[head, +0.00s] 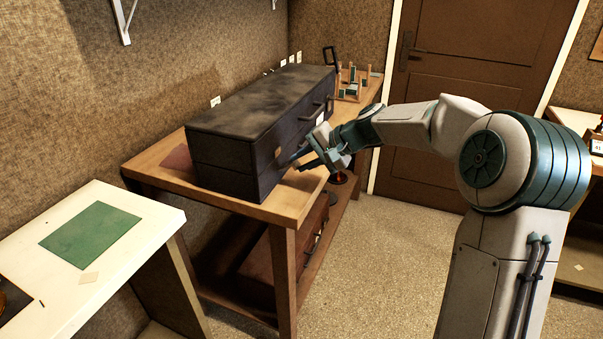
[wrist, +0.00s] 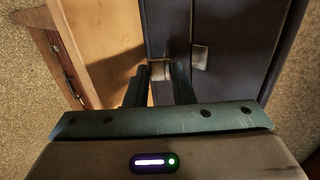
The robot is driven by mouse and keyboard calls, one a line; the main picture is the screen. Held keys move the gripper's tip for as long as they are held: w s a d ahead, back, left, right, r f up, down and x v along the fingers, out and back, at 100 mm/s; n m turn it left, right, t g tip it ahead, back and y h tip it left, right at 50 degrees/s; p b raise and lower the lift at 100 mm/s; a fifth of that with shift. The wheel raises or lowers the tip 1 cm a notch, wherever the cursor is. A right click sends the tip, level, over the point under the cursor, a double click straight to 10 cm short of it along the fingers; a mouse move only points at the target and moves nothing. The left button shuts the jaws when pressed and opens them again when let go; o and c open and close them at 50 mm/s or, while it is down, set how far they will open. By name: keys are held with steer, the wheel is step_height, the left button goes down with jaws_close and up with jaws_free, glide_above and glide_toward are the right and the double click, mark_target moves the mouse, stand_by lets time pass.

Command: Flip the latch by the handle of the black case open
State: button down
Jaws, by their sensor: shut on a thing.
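The black case (head: 255,120) lies closed on a wooden bench, its long front facing my arm. Its handle (head: 311,110) is on that front face. In the wrist view the case front (wrist: 215,30) fills the middle and right, with the seam between lid and base running down it. A small metal latch (wrist: 158,70) sits at the seam between my fingertips, and a pale metal plate (wrist: 199,57) is just right of it. My gripper (wrist: 160,72) is shut on the latch; its fingers hide part of it. In the head view my gripper (head: 299,160) is at the case's near front end.
The bench (head: 290,205) has a bare strip in front of the case. A wooden rack (head: 352,85) stands behind it at the far end. A brown case (head: 275,265) is on the shelf below. A white table with a green mat (head: 90,235) is at left.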

steer(key=shift+s+d+f+t+y+b, duration=0.15)
steer(key=shift+f+y+b, duration=0.4)
steer(key=shift+b, duration=1.1)
steer(key=shift+w+d+f+t+y+b, duration=0.15)
steer(key=shift+f+y+b, duration=0.35)
steer(key=shift+b, duration=1.1)
steer(key=shift+s+d+f+t+y+b, duration=0.2)
steer(key=shift+f+y+b, duration=0.3)
steer(key=shift+b, duration=1.15)
steer(key=f+y+b, duration=0.1)
steer(key=b, duration=0.4)
steer(key=shift+t+y, duration=0.25)
steer(key=shift+t, duration=0.05)
steer(key=shift+f+y+b, duration=0.1)
steer(key=shift+y+b, duration=0.2)
steer(key=shift+b, duration=0.65)
steer(key=c, duration=1.4)
jaws_free()
steer(key=shift+o, duration=0.2)
steer(key=shift+d+r, duration=0.1)
steer(key=shift+r, duration=0.1)
steer(key=shift+s+d+r, duration=0.1)
steer(key=shift+d, duration=0.2)
steer(key=p+v, duration=0.2)
steer(key=v, duration=1.1)
steer(key=shift+s+f, duration=0.15)
steer(key=shift+f, duration=0.1)
